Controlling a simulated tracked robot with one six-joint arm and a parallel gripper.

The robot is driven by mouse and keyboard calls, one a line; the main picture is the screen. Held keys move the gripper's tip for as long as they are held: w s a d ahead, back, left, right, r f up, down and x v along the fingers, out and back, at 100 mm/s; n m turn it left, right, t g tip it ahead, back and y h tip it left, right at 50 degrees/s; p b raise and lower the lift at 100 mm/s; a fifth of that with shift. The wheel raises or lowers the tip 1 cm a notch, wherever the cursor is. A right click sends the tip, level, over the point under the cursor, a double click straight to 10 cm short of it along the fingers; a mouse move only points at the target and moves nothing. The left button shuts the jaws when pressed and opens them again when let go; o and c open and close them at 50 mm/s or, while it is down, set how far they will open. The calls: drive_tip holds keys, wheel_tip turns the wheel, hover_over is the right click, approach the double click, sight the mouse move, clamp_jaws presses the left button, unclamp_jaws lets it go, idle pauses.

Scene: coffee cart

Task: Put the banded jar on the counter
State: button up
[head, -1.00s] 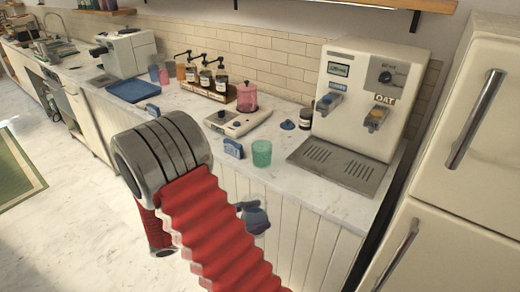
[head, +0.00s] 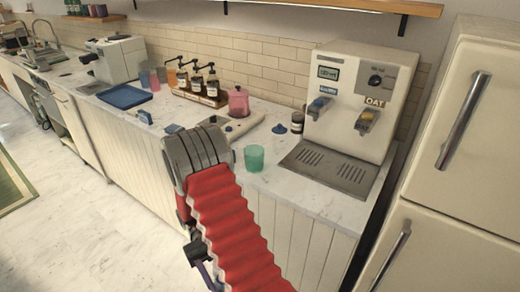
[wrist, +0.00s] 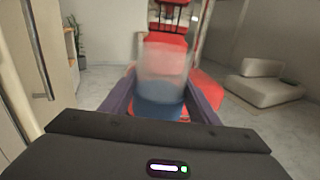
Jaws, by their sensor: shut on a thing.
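My gripper (wrist: 160,92) is shut on a jar (wrist: 160,72) in the wrist view. The jar is clear and blurred, with a broad blue part at its lower end in the picture, between the two purple fingers. In the head view my gripper (head: 203,266) is a small dark shape in front of the cabinet, lower than the counter top and left of my red arm. The jar cannot be made out there. The white marble counter (head: 312,194) runs along the wall, with a bare strip at its front right.
A green cup (head: 254,158) stands near the front edge. The oat dispenser (head: 345,135) and its drip tray (head: 328,172) fill the right end. A pink jar (head: 238,102), a dark jar (head: 297,122), bottles (head: 212,85) and a blue tray (head: 125,96) stand farther back. A fridge (head: 470,130) is at right.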

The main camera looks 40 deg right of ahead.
drive_tip(key=w+a+r+m+t+y, duration=0.2)
drive_tip(key=w+a+m+t+y, duration=0.25)
drive_tip(key=w+m+y, duration=0.2)
drive_tip(key=w+a+r+m+t+y, duration=0.3)
drive_tip(key=w+m+t+y, duration=0.2)
drive_tip(key=w+t+y, duration=0.15)
drive_tip(key=w+d+r+m+t+y, duration=0.1)
drive_tip(key=w+d+r+m+t, duration=0.2)
drive_tip(key=w+r+m+t, duration=0.25)
drive_tip(key=w+d+r+m+t+y, duration=0.1)
drive_tip(key=w+d+r+m+t, duration=0.1)
drive_tip(key=w+d+r+t, duration=0.45)
drive_tip(key=w+d+r+m+t+h, duration=0.5)
drive_tip(key=w+d+r+m+t, duration=0.15)
drive_tip(key=d+r, duration=0.65)
drive_tip(key=s+d+r+m+t+h, duration=0.1)
drive_tip(key=s+d+r+t+h, duration=0.1)
drive_tip(key=d, duration=0.6)
drive_tip(key=s+d+r+m+t+h, duration=0.2)
drive_tip(key=s+d+r+h, duration=0.1)
drive_tip(key=d, duration=0.5)
drive_tip(key=shift+s+d+r, duration=0.3)
drive_tip(key=shift+s, duration=0.1)
